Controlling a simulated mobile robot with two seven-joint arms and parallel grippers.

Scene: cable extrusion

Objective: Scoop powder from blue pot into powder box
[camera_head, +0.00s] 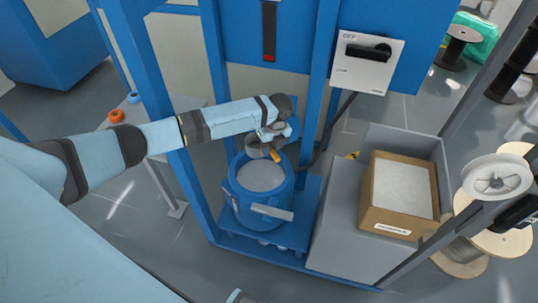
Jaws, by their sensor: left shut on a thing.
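The blue pot (243,208) stands on a blue ledge inside the machine frame, with pale grey powder (261,176) in it. My left gripper (272,146) is above the back rim of the pot, shut on a scoop (256,151). The scoop has a small grey bowl and an orange part beside it, partly hidden by the gripper. Whether the bowl holds powder I cannot tell. The cardboard powder box (389,223) sits on a grey cabinet to the right, open at the top, with a pale fill and a white label on its front.
Blue frame posts stand on both sides of the pot, and my left arm passes the left post. A white switch panel (367,62) hangs above, between pot and box. Cable spools (497,176) stand at the right.

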